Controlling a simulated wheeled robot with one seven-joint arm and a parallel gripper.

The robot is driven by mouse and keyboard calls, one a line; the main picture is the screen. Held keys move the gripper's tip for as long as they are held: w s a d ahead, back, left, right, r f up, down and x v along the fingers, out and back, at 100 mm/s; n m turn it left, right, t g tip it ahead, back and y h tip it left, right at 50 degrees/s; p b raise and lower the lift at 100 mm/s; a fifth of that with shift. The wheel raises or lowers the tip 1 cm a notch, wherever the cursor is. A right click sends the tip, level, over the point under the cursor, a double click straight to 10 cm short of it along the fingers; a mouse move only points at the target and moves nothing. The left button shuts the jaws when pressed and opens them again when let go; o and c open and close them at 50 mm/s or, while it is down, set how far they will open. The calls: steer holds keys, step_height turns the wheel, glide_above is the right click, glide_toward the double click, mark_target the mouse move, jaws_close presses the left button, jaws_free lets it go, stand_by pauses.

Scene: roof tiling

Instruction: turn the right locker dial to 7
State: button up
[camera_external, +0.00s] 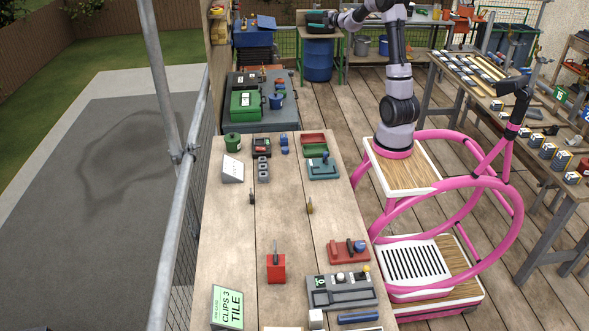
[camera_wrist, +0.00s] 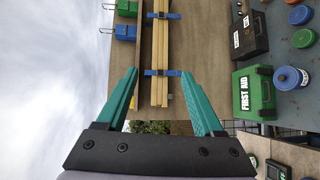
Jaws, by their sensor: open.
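I cannot make out a locker dial or its numbers in either view. In the wrist view, my gripper (camera_wrist: 161,75) is open, with its two teal fingers wide apart and nothing between them. In the outside view, my arm reaches up and left over the far end of the deck, and its fingers are too small to tell there. A green box (camera_wrist: 127,8) and a blue box (camera_wrist: 126,32) sit at the top left of the wrist view. I cannot tell if they are lockers. The fingers are apart from them.
The wrist view shows strapped timber (camera_wrist: 160,50), a green first aid case (camera_wrist: 253,93), a black case (camera_wrist: 248,36) and a blue-lidded jar (camera_wrist: 289,78). The long workbench (camera_external: 230,215) holds several small items, including a grey panel with knobs (camera_external: 340,290). A blue barrel (camera_external: 318,62) stands behind.

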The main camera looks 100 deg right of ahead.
steer(key=s+d+f+m+g+h, duration=0.1)
steer(key=s+d+f+m, duration=0.2)
steer(key=s+d, duration=0.15)
step_height(320, 180, down, 66)
steer(key=r+x, duration=0.1)
steer(key=x, duration=0.9)
steer(key=shift+w+a+f, duration=0.15)
steer(key=shift+w+f, duration=0.1)
steer(key=shift+w, duration=0.2)
steer(key=shift+f+h, duration=0.1)
steer(key=shift+h, duration=0.2)
jaws_close()
